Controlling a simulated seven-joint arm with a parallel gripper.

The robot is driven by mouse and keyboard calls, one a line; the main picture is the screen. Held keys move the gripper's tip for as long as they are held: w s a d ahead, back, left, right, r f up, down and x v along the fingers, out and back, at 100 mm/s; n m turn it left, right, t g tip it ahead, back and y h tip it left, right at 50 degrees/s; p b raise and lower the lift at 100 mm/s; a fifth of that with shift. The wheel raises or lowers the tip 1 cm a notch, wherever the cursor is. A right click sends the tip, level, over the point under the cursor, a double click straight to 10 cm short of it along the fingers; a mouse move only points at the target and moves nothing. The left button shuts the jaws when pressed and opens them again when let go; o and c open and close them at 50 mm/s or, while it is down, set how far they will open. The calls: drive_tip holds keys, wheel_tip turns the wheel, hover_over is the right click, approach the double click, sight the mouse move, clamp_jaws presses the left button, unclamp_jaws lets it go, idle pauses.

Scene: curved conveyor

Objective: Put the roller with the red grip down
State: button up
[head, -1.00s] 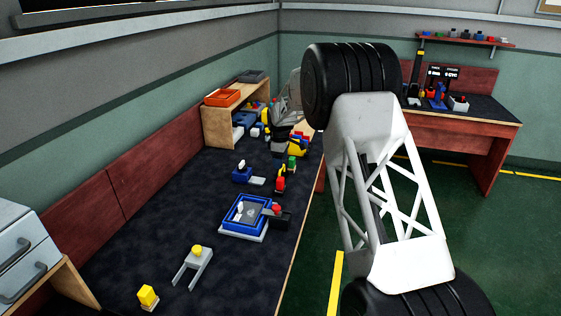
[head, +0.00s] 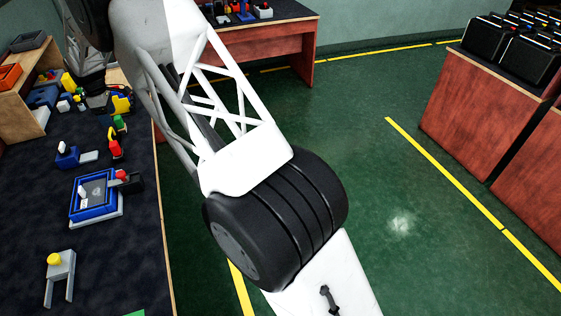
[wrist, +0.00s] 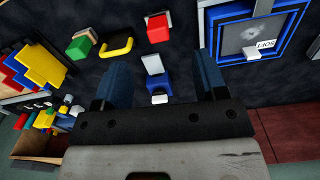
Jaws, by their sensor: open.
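My gripper (wrist: 160,62) is open, with its two blue fingers pointing at the dark bench top and nothing held between them. A piece with a red grip (wrist: 158,28) stands just beyond the fingertips, apart from them; in the head view it appears as an upright red piece (head: 115,149) on the bench. I cannot make out its roller part. A second red-topped piece (head: 122,175) sits on a black block beside the blue-rimmed tray (head: 72,209). In the head view the gripper itself is hard to make out near the bench's far end.
A small blue and white block (wrist: 155,82) lies below, between the fingers in the wrist view. A yellow handle (wrist: 117,47) and a green block (wrist: 81,43) are to the left. A yellow-knobbed grey fork (head: 60,272) lies nearer. Green floor right of the bench is open.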

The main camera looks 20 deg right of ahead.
drive_tip(key=s+d+r+m+t, duration=0.1)
drive_tip(key=s+d+r+m, duration=0.3)
drive_tip(key=s+d+r, duration=0.85)
drive_tip(key=s+d+r+m, duration=0.5)
drive_tip(key=s+d+r, duration=0.5)
drive_tip(key=s+d, duration=0.5)
drive_tip(key=s+d+f+m, duration=0.1)
drive_tip(key=s+d, duration=0.4)
drive_tip(key=s, duration=0.6)
drive_tip(key=s+d+f+m+t, duration=0.1)
drive_tip(key=s+d+m, duration=0.3)
drive_tip(key=s, duration=0.8)
drive_tip(key=s+d+f+m, duration=0.2)
drive_tip(key=s+d, duration=0.5)
drive_tip(key=s, duration=0.5)
drive_tip(key=shift+f+m, duration=0.2)
drive_tip(key=shift+m, duration=0.4)
drive_tip(key=shift+o, duration=0.4)
